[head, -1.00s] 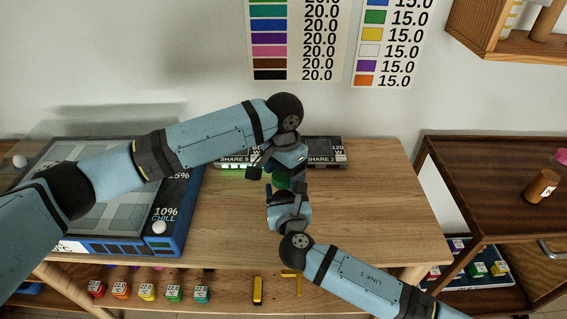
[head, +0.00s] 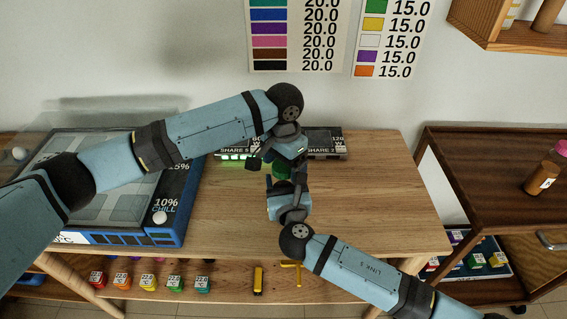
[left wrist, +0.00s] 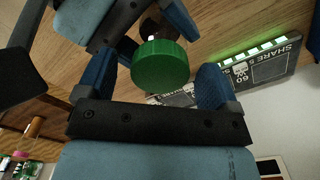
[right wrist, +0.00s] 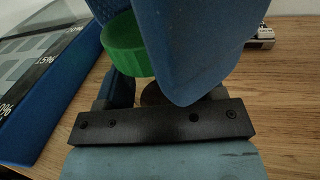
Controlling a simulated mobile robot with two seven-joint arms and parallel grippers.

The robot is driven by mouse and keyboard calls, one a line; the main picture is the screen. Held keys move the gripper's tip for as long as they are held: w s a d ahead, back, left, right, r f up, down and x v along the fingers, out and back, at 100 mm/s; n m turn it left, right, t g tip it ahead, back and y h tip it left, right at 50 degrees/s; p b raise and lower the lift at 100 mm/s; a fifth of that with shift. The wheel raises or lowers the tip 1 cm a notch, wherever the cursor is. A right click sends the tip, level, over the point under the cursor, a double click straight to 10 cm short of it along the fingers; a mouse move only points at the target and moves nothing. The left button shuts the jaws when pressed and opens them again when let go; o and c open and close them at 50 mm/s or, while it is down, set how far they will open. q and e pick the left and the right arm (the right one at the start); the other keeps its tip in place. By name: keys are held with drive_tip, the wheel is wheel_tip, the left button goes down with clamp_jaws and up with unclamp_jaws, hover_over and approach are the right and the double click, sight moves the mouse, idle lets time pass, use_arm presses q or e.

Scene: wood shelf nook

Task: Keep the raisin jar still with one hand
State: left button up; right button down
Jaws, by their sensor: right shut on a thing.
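The raisin jar shows as a round green lid (head: 281,171) over a dark body, above or on the middle of the wooden table. In the left wrist view the green lid (left wrist: 160,66) lies between my open left fingers, with a gap on each side. My left gripper (head: 275,163) reaches over the jar from behind. My right gripper (head: 285,184) is shut on the jar body from the front. In the right wrist view the lid (right wrist: 127,46) is partly covered by a blue finger, and most of the body is hidden. I cannot tell the jar's label.
A blue-edged panel device (head: 114,238) fills the table's left side. A low black power unit (head: 326,144) with green lights stands behind the grippers. Small coloured blocks (head: 149,282) and yellow tools (head: 258,281) lie on the lower shelf. The table's right part is clear.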

use_arm(q)
drive_tip(key=shift+r, duration=0.1)
wheel_tip(320, 180, up, 12)
idle(0.5)
use_arm(e)
drive_tip(key=shift+c, duration=0.8)
unclamp_jaws()
use_arm(q)
drive_tip(key=shift+r, duration=0.1)
use_arm(e)
drive_tip(key=s+d, duration=0.2)
drive_tip(key=s, duration=1.1)
drive_tip(key=shift+s+d, duration=0.25)
drive_tip(key=shift+s, duration=0.05)
drive_tip(key=shift+s, duration=0.1)
